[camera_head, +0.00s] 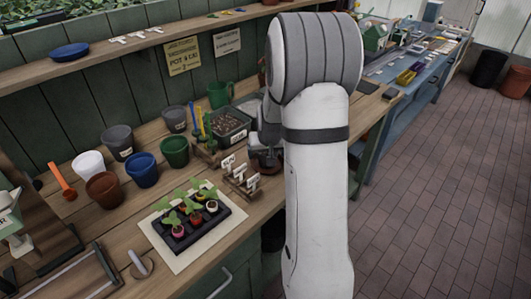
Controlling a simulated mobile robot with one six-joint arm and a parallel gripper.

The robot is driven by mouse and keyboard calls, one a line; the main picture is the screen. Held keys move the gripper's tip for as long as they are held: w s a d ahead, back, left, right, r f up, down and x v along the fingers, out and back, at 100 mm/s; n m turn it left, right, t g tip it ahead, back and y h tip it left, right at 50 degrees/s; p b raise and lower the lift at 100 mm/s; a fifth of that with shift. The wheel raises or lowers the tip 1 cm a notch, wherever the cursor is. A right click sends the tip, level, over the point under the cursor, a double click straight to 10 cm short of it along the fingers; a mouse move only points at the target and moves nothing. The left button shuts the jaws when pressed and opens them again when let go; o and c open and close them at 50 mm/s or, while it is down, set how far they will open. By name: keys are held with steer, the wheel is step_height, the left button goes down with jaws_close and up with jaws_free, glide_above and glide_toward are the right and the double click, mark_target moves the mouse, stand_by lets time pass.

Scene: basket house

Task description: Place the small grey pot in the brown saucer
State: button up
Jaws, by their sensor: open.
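A small grey pot (175,119) stands upright on the wooden bench near the back wall. A larger dark grey pot (118,142) stands to its left. My gripper (263,148) is open, low over the bench to the right of the pots, and partly hidden by my arm. A dark brown round thing (266,163) shows just under the gripper; it may be the brown saucer, but too little of it shows to be sure. I cannot tell whether the gripper touches it.
White, brown, blue and green pots (174,151) stand left. A tray of seedlings (190,229) lies in front. A soil tray (229,125), a green mug (220,94) and a rack of white labels (241,181) are close to my gripper.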

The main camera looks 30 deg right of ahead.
steer(key=shift+r, duration=0.1)
steer(key=v, duration=1.1)
steer(key=s+a+r+n+g, duration=0.1)
steer(key=s+a, duration=0.6)
steer(key=s, duration=0.4)
steer(key=s+a+r+n+g+y, duration=0.1)
steer(key=s+a+r+n, duration=0.1)
steer(key=s+a, duration=0.6)
steer(key=s, duration=0.3)
steer(key=shift+s+a+n, duration=0.15)
steer(key=shift+a+n, duration=0.1)
steer(key=shift+n, duration=0.05)
steer(key=shift+r, duration=0.1)
